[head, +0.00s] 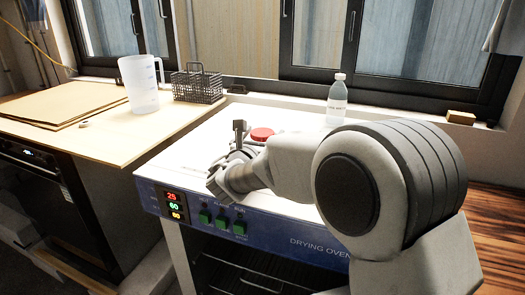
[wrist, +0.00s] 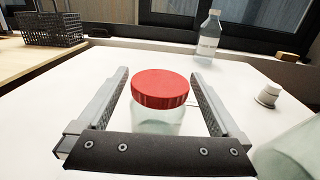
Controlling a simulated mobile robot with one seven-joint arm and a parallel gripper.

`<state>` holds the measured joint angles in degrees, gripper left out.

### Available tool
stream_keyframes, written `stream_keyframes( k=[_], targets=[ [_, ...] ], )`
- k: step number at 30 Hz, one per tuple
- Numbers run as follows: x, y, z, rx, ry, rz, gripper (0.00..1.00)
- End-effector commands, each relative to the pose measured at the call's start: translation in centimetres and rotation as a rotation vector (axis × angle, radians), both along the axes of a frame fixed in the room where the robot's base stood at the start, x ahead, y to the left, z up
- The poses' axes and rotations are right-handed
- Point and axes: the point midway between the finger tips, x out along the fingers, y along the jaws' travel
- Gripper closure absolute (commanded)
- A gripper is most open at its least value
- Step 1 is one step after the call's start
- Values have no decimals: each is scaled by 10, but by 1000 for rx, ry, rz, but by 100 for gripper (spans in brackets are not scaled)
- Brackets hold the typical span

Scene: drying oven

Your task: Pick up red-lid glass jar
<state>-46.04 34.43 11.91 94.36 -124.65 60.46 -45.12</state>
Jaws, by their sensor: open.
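The glass jar with the red lid stands upright on the white top of the drying oven. In the head view only its red lid (head: 262,134) shows clearly, behind my wrist. In the wrist view the red lid (wrist: 160,88) is in the middle, with the clear glass body (wrist: 152,120) below it, partly hidden by my gripper's dark base. My gripper (wrist: 160,80) is open, with one finger on each side of the jar and a gap showing beside the lid on both sides. In the head view my gripper (head: 240,135) is largely hidden by my arm.
A clear bottle (wrist: 208,36) stands at the back of the oven top (wrist: 90,75). A small white-capped item (wrist: 268,95) and a glass vessel (wrist: 295,150) are at the right. A black wire basket (head: 197,87) and plastic jug (head: 140,85) stand on the left counter.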

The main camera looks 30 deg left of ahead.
Motion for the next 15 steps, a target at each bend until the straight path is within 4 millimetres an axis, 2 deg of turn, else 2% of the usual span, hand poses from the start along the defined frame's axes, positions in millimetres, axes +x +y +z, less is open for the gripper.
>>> stream_keyframes(
  k=[6, 15],
  targets=[
    [1, 0, 1, 0, -1, 0, 0],
    [0, 0, 1, 0, 0, 0, 54]
  ],
)
